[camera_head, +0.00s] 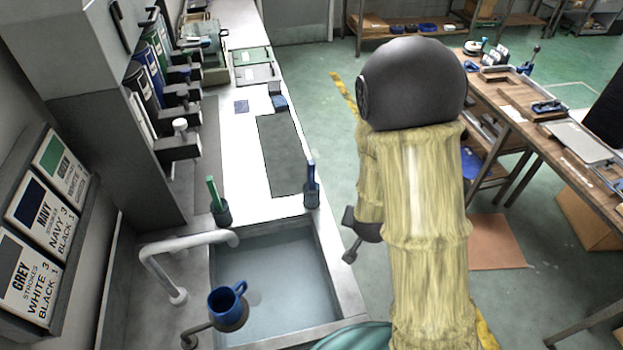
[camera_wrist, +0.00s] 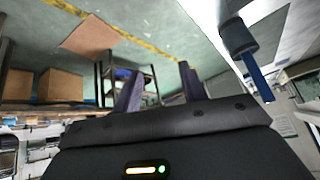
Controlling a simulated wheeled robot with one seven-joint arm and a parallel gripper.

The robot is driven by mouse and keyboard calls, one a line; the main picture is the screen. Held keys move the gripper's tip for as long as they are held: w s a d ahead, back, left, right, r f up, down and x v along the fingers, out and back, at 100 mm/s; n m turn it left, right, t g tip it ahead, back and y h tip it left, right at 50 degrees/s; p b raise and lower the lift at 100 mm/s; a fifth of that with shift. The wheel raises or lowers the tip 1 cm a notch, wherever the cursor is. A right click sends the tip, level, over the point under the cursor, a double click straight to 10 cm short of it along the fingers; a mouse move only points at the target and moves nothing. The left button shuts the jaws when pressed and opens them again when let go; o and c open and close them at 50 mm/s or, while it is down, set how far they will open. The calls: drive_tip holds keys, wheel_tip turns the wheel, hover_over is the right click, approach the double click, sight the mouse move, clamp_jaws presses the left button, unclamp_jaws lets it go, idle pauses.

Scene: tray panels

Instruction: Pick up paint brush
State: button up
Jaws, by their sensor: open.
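A brush-like blue handle (camera_head: 311,172) stands upright in a dark cup (camera_head: 312,196) on the rim at the sink's far right corner. Its lower end is hidden in the cup. A similar green handle (camera_head: 212,192) stands in another dark cup (camera_head: 221,215) at the sink's far left corner. In the wrist view, which looks upside down, the blue handle (camera_wrist: 260,80) and its cup (camera_wrist: 238,38) show at the right, outside my jaws. My gripper (camera_wrist: 160,88) is open with nothing between its fingers, apart from the handle.
A sink (camera_head: 270,275) has a white tap (camera_head: 190,243) at its left. A blue mug (camera_head: 227,300) sits on a round holder at the sink's near side. A dark mat (camera_head: 282,155) lies on the white counter. A wooden workbench (camera_head: 540,130) stands at the right across open floor.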

drive_tip(key=a+r+n+t+y+p, duration=0.4)
drive_tip(key=a+n+t+y+p, duration=0.1)
drive_tip(key=a+t, duration=0.5)
drive_tip(key=shift+w+n+y+p, duration=0.35)
drive_tip(key=shift+n+y, duration=0.15)
drive_tip(key=shift+n, duration=0.3)
